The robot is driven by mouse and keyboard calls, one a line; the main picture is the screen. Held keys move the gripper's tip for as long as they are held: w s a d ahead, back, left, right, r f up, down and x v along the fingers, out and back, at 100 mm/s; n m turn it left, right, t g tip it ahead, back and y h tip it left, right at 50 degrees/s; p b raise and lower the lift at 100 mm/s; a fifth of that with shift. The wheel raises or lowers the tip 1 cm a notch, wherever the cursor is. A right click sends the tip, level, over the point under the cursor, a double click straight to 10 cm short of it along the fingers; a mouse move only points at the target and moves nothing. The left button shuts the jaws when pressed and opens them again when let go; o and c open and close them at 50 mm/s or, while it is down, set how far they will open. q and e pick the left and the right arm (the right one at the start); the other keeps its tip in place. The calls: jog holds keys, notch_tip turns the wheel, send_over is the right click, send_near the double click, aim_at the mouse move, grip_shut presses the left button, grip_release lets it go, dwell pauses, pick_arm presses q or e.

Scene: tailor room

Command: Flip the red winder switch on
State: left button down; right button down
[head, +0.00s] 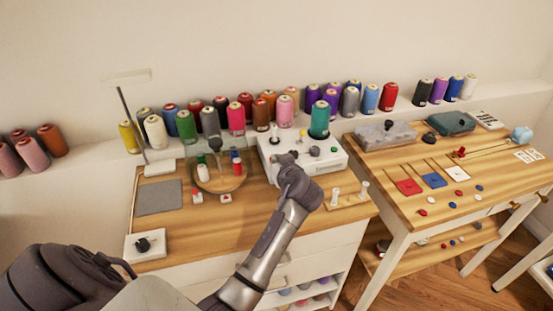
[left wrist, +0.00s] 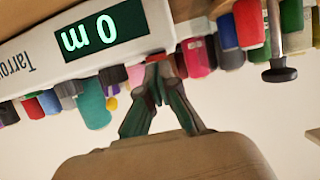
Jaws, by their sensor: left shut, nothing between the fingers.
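The white winder (head: 325,160) stands on the wooden desk below the wall shelf, with knobs and a teal spool (head: 320,120) on top. In the left wrist view the winder's front (left wrist: 45,50) appears upside down, with a lit green display (left wrist: 103,31) reading "0 m". My left gripper (head: 282,158) is at the winder's front left, its fingers shut and empty. In the left wrist view its fingertips (left wrist: 157,66) are close to the winder's edge; I cannot tell whether they touch it.
Many thread spools line the shelf behind. A round wooden stand (head: 220,185) with small spools is left of the winder, and a grey mat (head: 159,197) lies farther left. A second table (head: 400,170) with coloured squares stands at right.

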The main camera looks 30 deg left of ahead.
pick_arm(q)
jog(key=shift+s+f+b, duration=0.15)
jog(key=shift+f+b, duration=0.2)
jog(key=shift+b, duration=0.15)
jog(key=shift+d, duration=0.1)
jog(key=shift+r+p, duration=0.65)
jog(key=shift+r, duration=0.2)
